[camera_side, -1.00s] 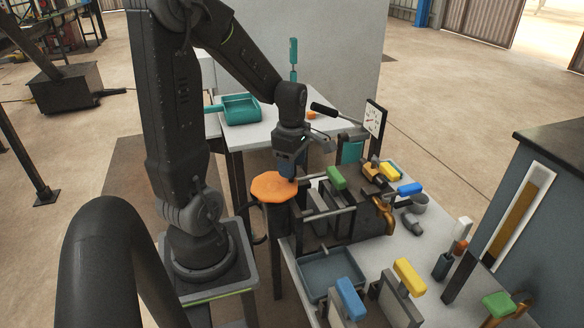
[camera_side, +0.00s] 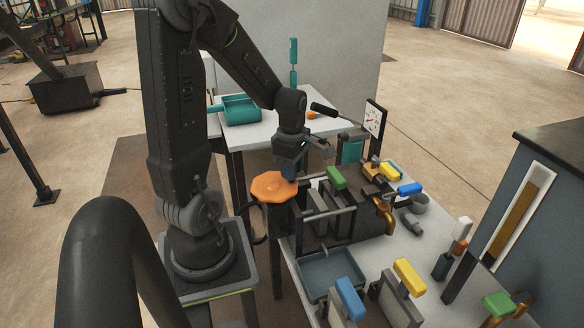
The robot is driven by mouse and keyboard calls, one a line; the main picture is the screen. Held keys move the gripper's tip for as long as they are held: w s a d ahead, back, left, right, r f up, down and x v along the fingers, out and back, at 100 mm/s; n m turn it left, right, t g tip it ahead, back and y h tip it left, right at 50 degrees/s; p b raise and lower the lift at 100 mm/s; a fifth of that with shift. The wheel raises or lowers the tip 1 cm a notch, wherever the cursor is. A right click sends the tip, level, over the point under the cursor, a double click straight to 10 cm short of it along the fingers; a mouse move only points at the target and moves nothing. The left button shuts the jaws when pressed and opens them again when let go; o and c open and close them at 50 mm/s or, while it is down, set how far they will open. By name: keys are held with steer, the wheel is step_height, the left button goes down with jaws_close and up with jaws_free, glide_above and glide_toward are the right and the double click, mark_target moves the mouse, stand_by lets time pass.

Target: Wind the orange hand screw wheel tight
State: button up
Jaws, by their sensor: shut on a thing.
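The orange hand screw wheel (camera_side: 270,187) lies flat on top of the press at the near left end of the bench, with a scalloped rim. My gripper (camera_side: 289,176) points down at the wheel's right rear edge and is shut on its rim. The fingertips are small in this view and partly hidden by the gripper body. The dark press frame (camera_side: 322,222) with its plates and rails stands just right of the wheel.
A green handle (camera_side: 336,177) stands close to the right of my gripper. Blue (camera_side: 349,298) and yellow (camera_side: 409,276) handles, a grey tray (camera_side: 331,273) and a brass tap (camera_side: 385,214) crowd the bench. A dial gauge (camera_side: 375,119) stands behind. A teal tray (camera_side: 241,109) is on the rear table.

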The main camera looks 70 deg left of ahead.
mark_target(281, 195)
steer(key=m, duration=0.1)
steer(key=d+m, duration=0.1)
steer(key=m, duration=0.2)
steer(key=shift+s+d, duration=0.2)
steer(key=shift+d, duration=0.15)
steer(key=m, duration=0.2)
steer(key=d+m, duration=0.1)
steer(key=m, duration=0.1)
steer(key=shift+s+d, duration=0.1)
steer(key=shift+s, duration=0.3)
steer(key=m, duration=0.2)
steer(key=s+d+m, duration=0.1)
steer(key=m, duration=0.1)
steer(key=shift+s+m, duration=0.2)
steer(key=shift+m, duration=0.1)
steer(key=shift+s+d+m, duration=0.1)
steer(key=shift+s+m, duration=0.3)
steer(key=shift+m, duration=0.6)
steer(key=shift+s+d+m, duration=0.1)
steer(key=shift+s+m, duration=0.25)
steer(key=shift+m, duration=0.65)
steer(key=o, duration=0.9)
